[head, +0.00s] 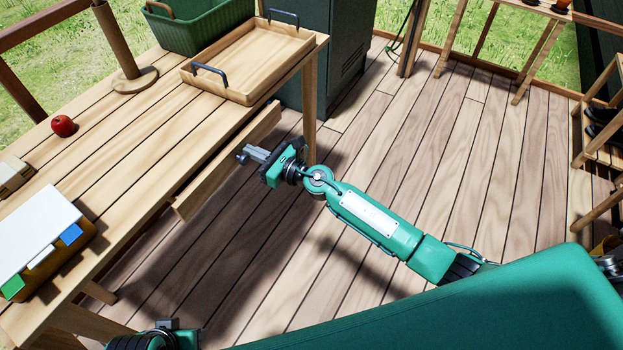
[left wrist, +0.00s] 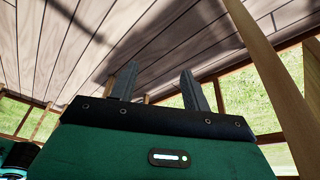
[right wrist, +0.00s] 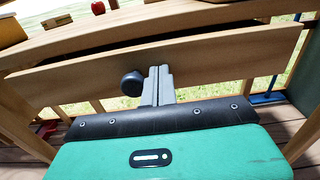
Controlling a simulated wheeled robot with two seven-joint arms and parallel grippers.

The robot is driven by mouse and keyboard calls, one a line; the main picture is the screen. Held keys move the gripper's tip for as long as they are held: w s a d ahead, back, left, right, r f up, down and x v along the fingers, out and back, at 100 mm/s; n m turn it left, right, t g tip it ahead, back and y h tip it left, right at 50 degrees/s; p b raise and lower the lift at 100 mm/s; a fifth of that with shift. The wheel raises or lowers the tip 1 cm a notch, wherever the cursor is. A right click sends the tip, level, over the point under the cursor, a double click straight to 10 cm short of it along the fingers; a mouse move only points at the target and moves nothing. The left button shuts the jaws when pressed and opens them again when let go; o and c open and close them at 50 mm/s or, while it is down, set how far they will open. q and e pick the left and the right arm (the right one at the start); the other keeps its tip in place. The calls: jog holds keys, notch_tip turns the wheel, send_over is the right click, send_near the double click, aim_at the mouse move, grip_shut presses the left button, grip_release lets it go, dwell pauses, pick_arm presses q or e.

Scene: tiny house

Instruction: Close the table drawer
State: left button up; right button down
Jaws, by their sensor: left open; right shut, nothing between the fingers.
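The table drawer (head: 222,168) is partly open, with its wooden front standing out from the edge of the table (head: 120,130). In the right wrist view the drawer front (right wrist: 225,60) spans the picture, with a dark gap above it and a round dark knob (right wrist: 132,84). My right gripper (head: 243,154) is shut and empty, its fingertips at the drawer front just beside the knob. Whether they touch the wood I cannot tell. My left gripper (left wrist: 155,80) is open and empty, away from the drawer, low at the bottom of the head view.
On the table are a wooden tray (head: 235,84) with dark handles, a green bin (head: 195,28), a red apple (head: 63,125) and a white-topped yellow box (head: 38,225). A dark green cabinet (head: 335,50) stands beyond the table. The plank floor (head: 440,150) to the right is clear.

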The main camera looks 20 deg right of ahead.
aim_at(238, 143)
jog(key=x, duration=0.5)
jog(key=shift+b, duration=0.3)
jog(key=shift+w+a, duration=0.1)
jog(key=shift+r, duration=0.2)
pick_arm(q)
jog(key=shift+v, duration=1)
jog(key=shift+w+d+t, duration=0.1)
jog(key=shift+d+t, duration=0.05)
jog(key=shift+t, duration=0.15)
pick_arm(e)
jog(key=shift+r, duration=0.15)
jog(key=shift+w, duration=0.1)
